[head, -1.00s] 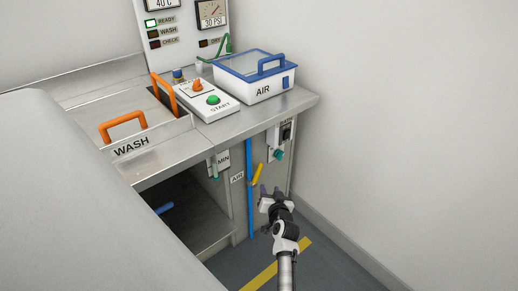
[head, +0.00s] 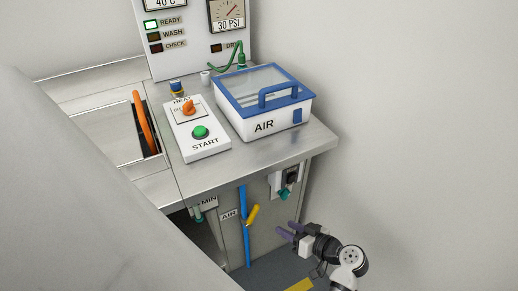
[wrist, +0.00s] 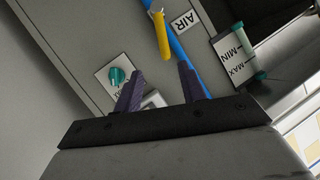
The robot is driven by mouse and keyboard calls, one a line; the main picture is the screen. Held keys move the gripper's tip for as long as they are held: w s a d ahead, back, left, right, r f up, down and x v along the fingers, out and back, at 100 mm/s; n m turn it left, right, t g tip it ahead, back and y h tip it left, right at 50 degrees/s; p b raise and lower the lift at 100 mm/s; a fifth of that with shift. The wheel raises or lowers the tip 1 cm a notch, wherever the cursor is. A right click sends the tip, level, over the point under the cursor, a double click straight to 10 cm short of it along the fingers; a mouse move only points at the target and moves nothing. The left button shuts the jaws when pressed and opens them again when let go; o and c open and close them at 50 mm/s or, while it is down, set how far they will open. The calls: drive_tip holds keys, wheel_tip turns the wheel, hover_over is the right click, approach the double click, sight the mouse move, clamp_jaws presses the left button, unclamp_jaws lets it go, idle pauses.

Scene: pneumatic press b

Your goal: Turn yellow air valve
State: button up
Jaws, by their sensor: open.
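The yellow air valve (head: 252,215) is a short lever on a vertical blue pipe (head: 245,235) on the cabinet front, beside the AIR label (head: 229,215). The lever is tilted, its top leaning right of the pipe. In the wrist view the yellow valve (wrist: 161,34) shows at the top centre, beyond the fingers. My gripper (head: 286,232) is to the right of the valve and apart from it. Its two purple fingers are spread, with nothing between them; they also show in the wrist view (wrist: 160,90).
A teal knob (head: 284,193) sits on the panel right of the valve, and a MIN/MAX gauge (wrist: 238,52) on the other side. The countertop (head: 255,155) overhangs above, holding the AIR box (head: 262,122) and START panel (head: 197,132). Free floor and bare wall lie right.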

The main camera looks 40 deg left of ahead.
sight(252, 216)
drive_tip(key=x, duration=1.3)
drive_tip(key=shift+s+a+g+p, duration=0.3)
drive_tip(key=shift+s+p, duration=0.05)
drive_tip(key=shift+p, duration=0.1)
drive_tip(key=shift+c, duration=0.3)
clamp_jaws()
